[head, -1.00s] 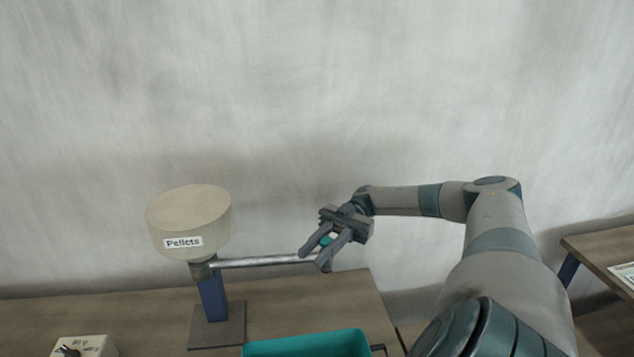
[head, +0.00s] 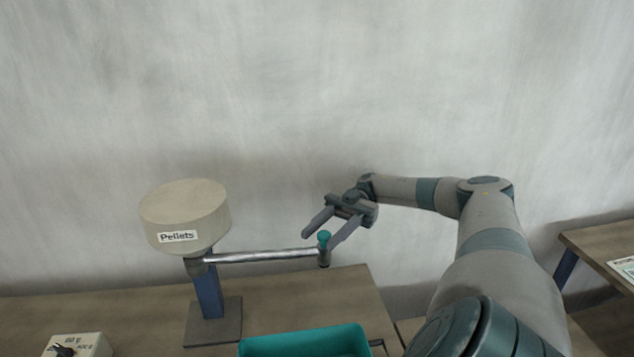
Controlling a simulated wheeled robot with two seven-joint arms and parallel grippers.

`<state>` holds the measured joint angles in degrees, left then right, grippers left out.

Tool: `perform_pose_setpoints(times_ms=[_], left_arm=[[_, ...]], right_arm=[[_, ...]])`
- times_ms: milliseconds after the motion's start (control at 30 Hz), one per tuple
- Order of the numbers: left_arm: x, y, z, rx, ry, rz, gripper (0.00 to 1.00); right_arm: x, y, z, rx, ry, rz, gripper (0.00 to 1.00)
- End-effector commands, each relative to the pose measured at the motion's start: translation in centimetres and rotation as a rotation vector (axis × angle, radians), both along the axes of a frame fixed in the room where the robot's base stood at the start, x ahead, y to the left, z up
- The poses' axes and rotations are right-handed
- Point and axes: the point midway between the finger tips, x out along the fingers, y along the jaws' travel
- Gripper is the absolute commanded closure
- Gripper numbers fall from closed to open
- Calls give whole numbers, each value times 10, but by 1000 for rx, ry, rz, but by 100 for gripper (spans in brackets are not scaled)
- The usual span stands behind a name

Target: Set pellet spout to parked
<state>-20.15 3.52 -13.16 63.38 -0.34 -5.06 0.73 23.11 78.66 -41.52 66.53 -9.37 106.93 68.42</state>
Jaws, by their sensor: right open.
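The pellet hopper (head: 184,215) is a beige drum labelled "Pellets" on a blue post with a dark base plate. Its metal spout (head: 262,256) reaches out to the right from below the drum. The spout ends in a small downward nozzle with a teal knob (head: 324,237) on top. My right gripper (head: 325,232) is open at the spout's tip, with its two fingers apart and the knob showing between their ends. I cannot tell whether a finger touches the knob. My left gripper is not in view.
A teal bin (head: 305,341) stands at the front edge of the picture, in front of the spout. A beige dial box (head: 78,346) is at the lower left. Another table (head: 600,245) with a paper is at the right. The wall behind is bare.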

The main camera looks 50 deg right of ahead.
Motion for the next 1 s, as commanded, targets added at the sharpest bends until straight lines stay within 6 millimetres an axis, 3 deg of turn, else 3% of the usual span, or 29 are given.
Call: perform_pose_setpoints(times_ms=[333,1000], left_arm=[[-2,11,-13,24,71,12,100],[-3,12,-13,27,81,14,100]], right_arm=[[2,-33,-1,0,-2,-2,58],[1,-35,0,1,1,0,58]])
